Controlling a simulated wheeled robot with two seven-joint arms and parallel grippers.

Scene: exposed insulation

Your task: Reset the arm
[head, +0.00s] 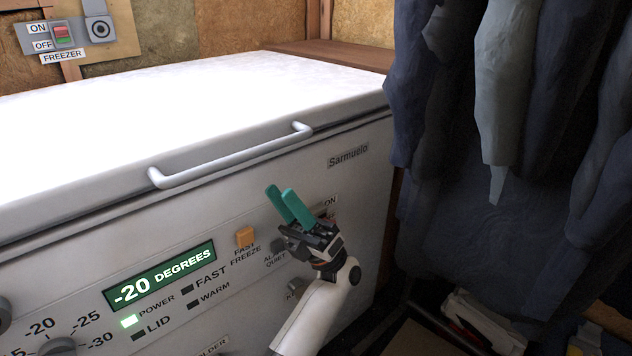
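My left gripper (281,190) has two teal fingers and a dark body on a white arm that rises from the bottom middle of the head view. It is in front of the freezer's front panel, right of the orange fast freeze button (245,237). The fingers point up and to the left, with a narrow gap between their tips and nothing held. The gripper partly covers the panel labels and knobs behind it. Whether it touches the panel cannot be told. My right gripper is not in view.
The white chest freezer (200,110) has its lid shut, with a bar handle (230,157) and a lit -20 display (160,275). Dark clothes (430,120) hang close on the right. A freezer switch (63,36) is on the back wall. Clutter (480,325) lies at bottom right.

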